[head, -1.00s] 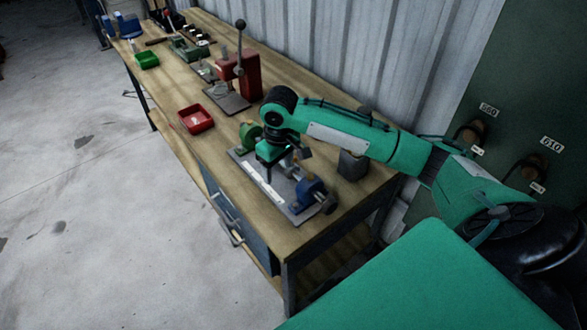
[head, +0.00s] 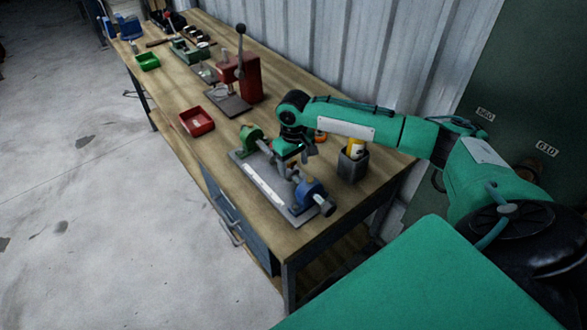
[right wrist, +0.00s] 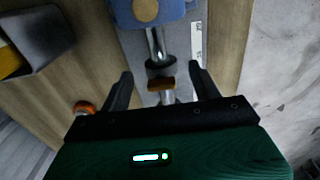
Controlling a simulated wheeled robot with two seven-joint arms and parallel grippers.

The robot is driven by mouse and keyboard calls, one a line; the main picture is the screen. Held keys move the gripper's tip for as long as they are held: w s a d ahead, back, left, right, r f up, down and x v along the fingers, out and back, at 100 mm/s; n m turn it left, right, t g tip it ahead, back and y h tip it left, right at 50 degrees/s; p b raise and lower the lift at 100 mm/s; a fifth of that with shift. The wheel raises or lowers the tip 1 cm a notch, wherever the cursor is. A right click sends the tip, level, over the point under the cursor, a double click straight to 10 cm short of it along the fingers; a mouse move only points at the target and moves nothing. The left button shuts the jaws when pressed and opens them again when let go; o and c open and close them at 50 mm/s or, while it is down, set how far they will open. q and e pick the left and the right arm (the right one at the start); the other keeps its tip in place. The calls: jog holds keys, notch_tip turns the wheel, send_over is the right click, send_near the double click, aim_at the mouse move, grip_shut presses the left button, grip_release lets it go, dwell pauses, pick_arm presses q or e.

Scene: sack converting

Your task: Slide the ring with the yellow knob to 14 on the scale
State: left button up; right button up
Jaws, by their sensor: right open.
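The slide fixture is a grey base plate (head: 290,207) on the bench. It has a green end block (head: 251,138), a blue end block (head: 311,191) and a white scale strip (head: 264,182) along its front; its numbers are too small to read. In the right wrist view a metal rod (right wrist: 155,42) runs from the blue block (right wrist: 150,12) to a dark ring (right wrist: 160,68). An orange-brown piece (right wrist: 161,84), perhaps the knob, shows beside the ring. My right gripper (right wrist: 160,74) is open, its fingers on either side of these, with no visible contact. My left gripper is not in view.
A grey holder (head: 353,164) with a yellow item stands right of the fixture, and an orange object (head: 320,136) lies behind my gripper. A red tray (head: 196,121) and a red lever press (head: 244,75) stand farther along the bench. The wall is close behind.

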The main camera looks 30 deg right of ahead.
aim_at(293, 170)
jog(key=shift+f, duration=2)
grip_shut()
jog(key=shift+w+a+r+p, duration=0.15)
jog(key=shift+w+p, duration=0.4)
jog(key=shift+w, duration=1)
grip_release()
jog(key=shift+s, duration=0.1)
